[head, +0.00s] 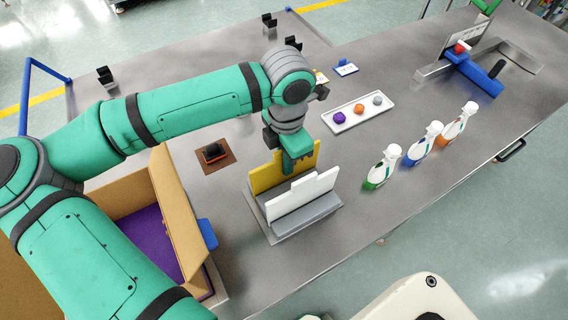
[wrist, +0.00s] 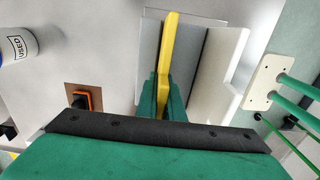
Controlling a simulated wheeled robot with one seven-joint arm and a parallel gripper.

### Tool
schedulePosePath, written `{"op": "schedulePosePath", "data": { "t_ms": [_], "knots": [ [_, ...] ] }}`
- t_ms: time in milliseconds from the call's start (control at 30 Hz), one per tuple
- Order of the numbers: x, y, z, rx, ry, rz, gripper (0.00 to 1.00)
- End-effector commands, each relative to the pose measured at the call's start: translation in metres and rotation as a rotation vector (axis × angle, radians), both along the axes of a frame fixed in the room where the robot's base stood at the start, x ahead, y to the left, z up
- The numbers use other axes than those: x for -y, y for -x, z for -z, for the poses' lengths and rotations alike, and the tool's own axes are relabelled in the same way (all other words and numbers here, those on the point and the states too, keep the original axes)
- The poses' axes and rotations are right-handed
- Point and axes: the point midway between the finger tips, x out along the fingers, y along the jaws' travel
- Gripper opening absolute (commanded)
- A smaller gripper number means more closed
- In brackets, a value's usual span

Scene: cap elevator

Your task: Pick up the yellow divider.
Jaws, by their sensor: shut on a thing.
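The yellow divider (head: 266,178) stands upright at the back of a grey stand (head: 290,222) on the metal table. A white divider (head: 302,194) stands in front of it in the same stand. My gripper (head: 299,163) comes down from above onto the yellow divider's top edge and is shut on it. In the wrist view the yellow divider (wrist: 168,50) runs between the green fingers (wrist: 163,100), with the white divider (wrist: 218,70) to its right. I cannot tell whether the yellow divider is lifted from the stand.
An open cardboard box (head: 178,215) with a purple inside is left of the stand. A brown pad with a black block (head: 213,152) lies behind.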

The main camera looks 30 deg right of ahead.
Motion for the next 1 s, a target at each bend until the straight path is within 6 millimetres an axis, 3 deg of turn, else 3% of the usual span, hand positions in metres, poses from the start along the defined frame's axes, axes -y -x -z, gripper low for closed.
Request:
{"op": "schedulePosePath", "data": {
  "t_ms": [267,800,1000],
  "knots": [
    [-0.003,-0.002,-0.037,0.003,-0.001,-0.008,0.00],
    [-0.002,-0.001,-0.147,0.002,0.000,-0.006,0.00],
    [-0.002,-0.001,-0.168,0.001,-0.001,-0.004,0.00]
  ]
}}
